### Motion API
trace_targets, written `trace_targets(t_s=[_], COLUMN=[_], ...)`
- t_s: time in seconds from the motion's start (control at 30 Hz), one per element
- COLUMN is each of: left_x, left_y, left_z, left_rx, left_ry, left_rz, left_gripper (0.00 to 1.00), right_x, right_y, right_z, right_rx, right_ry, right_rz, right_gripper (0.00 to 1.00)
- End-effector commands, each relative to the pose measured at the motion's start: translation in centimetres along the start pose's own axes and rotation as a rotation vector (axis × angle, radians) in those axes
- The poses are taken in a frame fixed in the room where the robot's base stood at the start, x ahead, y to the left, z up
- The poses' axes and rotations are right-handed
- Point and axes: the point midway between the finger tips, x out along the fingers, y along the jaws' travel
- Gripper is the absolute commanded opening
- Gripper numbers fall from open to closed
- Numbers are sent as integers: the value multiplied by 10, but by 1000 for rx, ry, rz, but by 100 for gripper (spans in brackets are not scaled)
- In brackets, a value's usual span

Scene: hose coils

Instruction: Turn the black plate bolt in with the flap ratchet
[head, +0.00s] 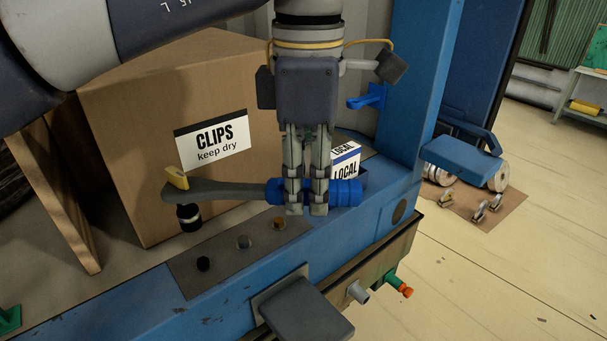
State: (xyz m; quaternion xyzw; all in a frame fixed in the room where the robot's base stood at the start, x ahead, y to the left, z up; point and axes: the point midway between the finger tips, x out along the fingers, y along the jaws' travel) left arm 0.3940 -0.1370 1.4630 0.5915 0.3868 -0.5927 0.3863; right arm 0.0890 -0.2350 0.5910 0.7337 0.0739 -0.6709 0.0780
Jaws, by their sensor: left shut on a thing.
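The flap ratchet (225,191) has a grey shaft, a blue handle, a yellow flap (177,178) at its left end and a dark socket with a pale band (188,217) pointing down. My left gripper (306,198) points down and is shut on the blue handle. The ratchet lies about level, left to right. Below it a dark plate (222,262) on the blue bench carries a black bolt (203,264), a grey bolt (243,242) and a brass bolt (279,223). The socket shows behind and left of the black bolt, apart from it. My right gripper is out of view.
A cardboard box (150,110) labelled CLIPS stands close behind the ratchet. A small LOCAL box (346,163) is behind the handle. A blue hook (368,98) and blue post (412,90) stand right. A grey block (305,312) juts out in front.

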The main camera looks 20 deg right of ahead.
Motion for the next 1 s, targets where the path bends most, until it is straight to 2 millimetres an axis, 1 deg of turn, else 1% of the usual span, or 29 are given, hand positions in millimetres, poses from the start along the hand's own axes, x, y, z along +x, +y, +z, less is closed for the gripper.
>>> trace_targets(t_s=[0.37, 0.73, 1.0], left_x=[24, 50, 51], left_y=[0, 0, 0], left_z=[-1, -1, -1], left_rx=[-1, 0, -1], left_ry=[0, 1, 0], left_rz=[0, -1, 0], left_gripper=[0, 0, 0], right_x=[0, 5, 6], right_y=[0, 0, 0], right_z=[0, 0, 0], right_rx=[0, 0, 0], right_ry=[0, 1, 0], right_rz=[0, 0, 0], right_gripper=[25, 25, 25])
